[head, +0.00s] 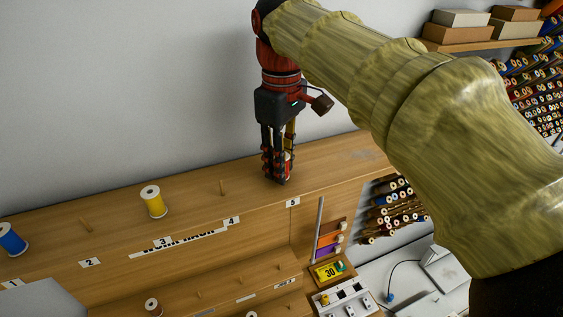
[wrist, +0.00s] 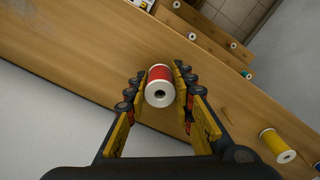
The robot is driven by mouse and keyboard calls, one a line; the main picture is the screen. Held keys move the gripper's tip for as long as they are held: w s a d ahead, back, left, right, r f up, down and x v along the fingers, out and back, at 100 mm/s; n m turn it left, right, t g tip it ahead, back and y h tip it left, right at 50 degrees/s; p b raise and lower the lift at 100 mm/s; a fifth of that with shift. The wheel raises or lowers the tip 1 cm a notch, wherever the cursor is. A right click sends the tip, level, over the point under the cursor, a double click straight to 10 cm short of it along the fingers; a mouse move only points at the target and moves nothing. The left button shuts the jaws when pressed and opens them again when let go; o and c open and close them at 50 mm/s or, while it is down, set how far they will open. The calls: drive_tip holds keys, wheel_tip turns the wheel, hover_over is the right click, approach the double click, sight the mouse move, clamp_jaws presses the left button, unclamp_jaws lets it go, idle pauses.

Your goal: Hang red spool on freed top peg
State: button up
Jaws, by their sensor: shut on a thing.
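The red spool (wrist: 158,74), with white ends, sits between the two fingers of my gripper (wrist: 160,92) in the wrist view. In the head view my gripper (head: 277,172) points straight down over the right part of the top shelf, behind the label 5. The red spool (head: 288,166) is upright there and mostly hidden by the fingers. I cannot tell whether it rests on the shelf or whether a peg is inside it. Bare pegs stand behind label 4 (head: 221,187) and behind label 2 (head: 84,224) on the top shelf.
A yellow spool (head: 153,201) stands behind label 3 and a blue spool (head: 11,240) at the far left. A lower shelf (head: 220,283) carries short pegs and a spool (head: 153,307). A small metal post (head: 319,222) and a yellow box marked 30 (head: 328,271) are at lower right.

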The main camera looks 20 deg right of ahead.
drive_tip(key=shift+f, duration=0.2)
drive_tip(key=o, duration=1)
drive_tip(key=shift+o, duration=0.6)
drive_tip(key=o, duration=0.6)
drive_tip(key=shift+r, duration=0.1)
drive_tip(key=shift+r+p, duration=2.85)
drive_tip(key=shift+r, duration=0.6)
